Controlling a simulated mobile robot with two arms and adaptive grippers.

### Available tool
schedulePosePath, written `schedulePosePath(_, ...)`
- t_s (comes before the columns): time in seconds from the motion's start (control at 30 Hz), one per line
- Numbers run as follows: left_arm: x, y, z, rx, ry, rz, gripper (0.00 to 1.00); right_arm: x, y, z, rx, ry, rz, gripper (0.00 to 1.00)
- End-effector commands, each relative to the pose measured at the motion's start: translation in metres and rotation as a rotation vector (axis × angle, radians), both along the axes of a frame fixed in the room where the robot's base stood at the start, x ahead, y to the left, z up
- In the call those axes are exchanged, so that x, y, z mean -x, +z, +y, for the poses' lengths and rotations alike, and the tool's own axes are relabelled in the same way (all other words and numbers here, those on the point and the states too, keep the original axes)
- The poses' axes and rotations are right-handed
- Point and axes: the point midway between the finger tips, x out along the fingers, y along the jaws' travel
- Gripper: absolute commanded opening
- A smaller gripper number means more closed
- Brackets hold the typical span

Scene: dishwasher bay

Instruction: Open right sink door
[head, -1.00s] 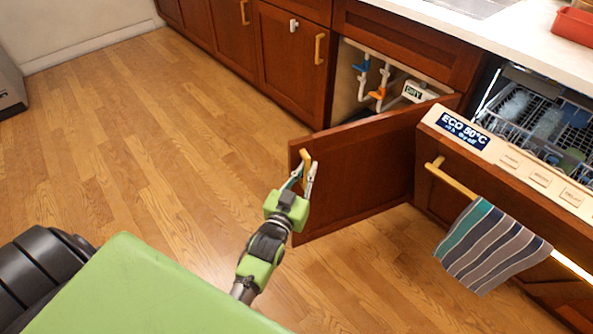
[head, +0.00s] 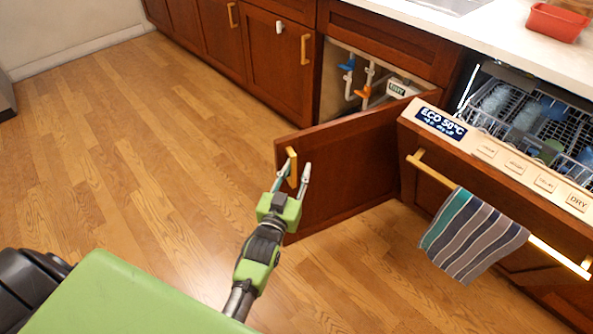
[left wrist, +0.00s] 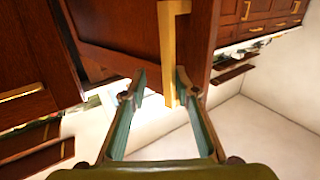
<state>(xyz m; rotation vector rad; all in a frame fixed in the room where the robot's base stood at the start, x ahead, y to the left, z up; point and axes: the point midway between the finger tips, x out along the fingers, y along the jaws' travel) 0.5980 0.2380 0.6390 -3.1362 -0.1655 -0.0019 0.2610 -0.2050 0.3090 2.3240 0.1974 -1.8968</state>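The right sink door (head: 345,168) is a dark red-brown panel standing swung out from the cabinet, wide open. Its yellow handle (head: 291,166) is near the free edge. My left gripper (head: 293,176) is at this handle, its two fingers spread. In the left wrist view the handle (left wrist: 168,50) runs down between the fingertips of my gripper (left wrist: 160,83), closer to the right finger, and neither finger clamps it. The open sink cabinet (head: 333,85) shows white pipes with blue and orange parts inside. My right gripper is not in view.
The dishwasher door (head: 480,205) is partly open to the right of the sink door, with a striped towel (head: 472,235) on its handle. The closed left sink door (head: 279,65) is beside the opening. The wooden floor (head: 130,150) at left is clear.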

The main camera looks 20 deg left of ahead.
Motion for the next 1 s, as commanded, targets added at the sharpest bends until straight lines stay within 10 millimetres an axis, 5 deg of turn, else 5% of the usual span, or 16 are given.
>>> schedulePosePath(0.37, 0.012, -0.002, -0.002, 0.000, -0.001, 0.003, 0.28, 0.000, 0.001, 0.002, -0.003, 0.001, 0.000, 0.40)
schedulePosePath(0.8, 0.096, -0.001, -0.010, 0.000, 0.000, 0.004, 0.28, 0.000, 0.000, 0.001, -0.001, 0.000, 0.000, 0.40)
schedulePosePath(1.0, 0.116, -0.001, -0.012, 0.000, 0.000, 0.001, 0.28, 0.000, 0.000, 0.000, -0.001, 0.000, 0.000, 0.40)
